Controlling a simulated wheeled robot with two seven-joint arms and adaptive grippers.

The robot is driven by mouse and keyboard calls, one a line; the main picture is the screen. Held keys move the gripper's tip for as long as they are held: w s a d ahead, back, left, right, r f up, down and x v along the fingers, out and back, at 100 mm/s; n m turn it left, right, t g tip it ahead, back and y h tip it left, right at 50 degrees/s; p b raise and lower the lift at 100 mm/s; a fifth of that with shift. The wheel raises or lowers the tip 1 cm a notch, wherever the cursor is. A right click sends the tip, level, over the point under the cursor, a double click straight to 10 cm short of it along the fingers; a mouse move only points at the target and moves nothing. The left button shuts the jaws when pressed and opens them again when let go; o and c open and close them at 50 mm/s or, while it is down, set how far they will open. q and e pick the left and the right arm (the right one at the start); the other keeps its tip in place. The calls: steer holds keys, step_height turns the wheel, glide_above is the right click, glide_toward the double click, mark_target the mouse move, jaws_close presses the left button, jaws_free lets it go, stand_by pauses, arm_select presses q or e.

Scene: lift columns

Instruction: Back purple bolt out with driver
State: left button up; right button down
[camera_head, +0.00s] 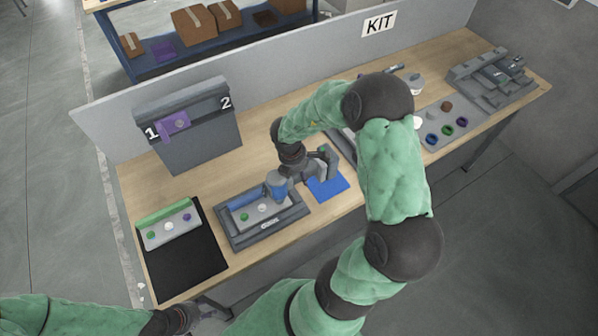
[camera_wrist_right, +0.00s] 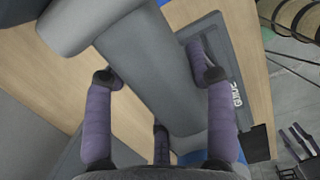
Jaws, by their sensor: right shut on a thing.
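A purple part (camera_head: 174,124) is mounted on the grey upright board (camera_head: 195,145) beside the "1"; a small round spot on it may be a bolt head. A purple bolt-like piece (camera_head: 187,217) sits in the small grey tray on the black mat. My right gripper (camera_head: 308,170) is shut on a grey tool (camera_head: 328,161), apparently the driver, over the blue pad (camera_head: 328,188). In the right wrist view the gripper (camera_wrist_right: 160,110) has its purple fingers on both sides of the grey body (camera_wrist_right: 150,65). My left gripper (camera_head: 208,308) is low, near the table's front edge; its jaws are unclear.
The tray marked "GUIDE" (camera_head: 262,235) holds a blue cylinder (camera_head: 243,198), a blue-grey cup-like piece (camera_head: 278,184) and green and white pieces. A grey tray (camera_head: 445,128) with coloured rings is right, past my right arm. A grey partition (camera_head: 290,62) stands behind the table.

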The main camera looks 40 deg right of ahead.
steer(key=shift+s+a+f+p, duration=0.15)
steer(key=shift+s+p, duration=0.1)
steer(key=shift+p, duration=0.4)
stand_by(1.4)
steer(key=shift+p, duration=0.4)
stand_by(0.6)
steer(key=shift+r, duration=0.3)
steer(key=shift+w+r+p, duration=0.2)
steer(key=shift+r+p, duration=0.4)
steer(key=shift+p, duration=0.15)
steer(key=shift+r+p, duration=0.55)
steer(key=shift+r, duration=0.2)
steer(key=shift+r+p, duration=0.55)
steer(key=shift+p, duration=0.05)
steer(key=shift+w+d+r+p, duration=0.1)
steer(key=shift+d+r+p, duration=0.1)
steer(key=shift+r+p, duration=0.55)
